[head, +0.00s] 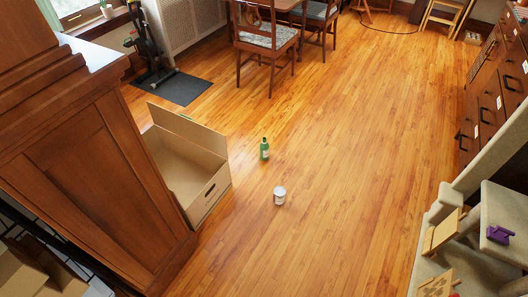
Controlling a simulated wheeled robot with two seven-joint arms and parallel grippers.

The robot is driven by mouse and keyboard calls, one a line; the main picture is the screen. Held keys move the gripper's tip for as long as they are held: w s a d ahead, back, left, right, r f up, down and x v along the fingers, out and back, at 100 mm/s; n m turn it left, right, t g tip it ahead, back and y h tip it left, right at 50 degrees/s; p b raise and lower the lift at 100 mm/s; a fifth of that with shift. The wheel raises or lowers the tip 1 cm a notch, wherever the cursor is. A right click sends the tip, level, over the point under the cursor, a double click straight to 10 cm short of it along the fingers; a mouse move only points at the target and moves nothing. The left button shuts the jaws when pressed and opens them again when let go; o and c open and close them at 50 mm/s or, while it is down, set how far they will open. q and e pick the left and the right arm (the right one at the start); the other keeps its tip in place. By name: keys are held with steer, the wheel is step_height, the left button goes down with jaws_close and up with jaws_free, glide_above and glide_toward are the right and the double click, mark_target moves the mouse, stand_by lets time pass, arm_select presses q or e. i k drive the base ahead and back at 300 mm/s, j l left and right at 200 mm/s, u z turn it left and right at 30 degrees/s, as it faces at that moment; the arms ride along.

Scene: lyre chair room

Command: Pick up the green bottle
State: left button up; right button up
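A small green bottle (264,150) with a pale label stands upright on the wooden floor near the middle of the head view. It is just right of an open cardboard box and apart from it. No gripper and no arm of mine shows in the head view, so both grippers are out of sight.
The open cardboard box (206,203) sits against a large wooden cabinet (100,160). A white can (279,195) stands on the floor in front of the bottle. Chairs (266,42) are at the back, drawers (487,95) at right. The middle floor (360,130) is clear.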

mark_target(264, 146)
steer(key=i+z, duration=1)
steer(key=i, duration=0.65)
steer(key=i+u, duration=0.4)
steer(key=i+l+u, duration=0.25)
steer(key=u, duration=0.15)
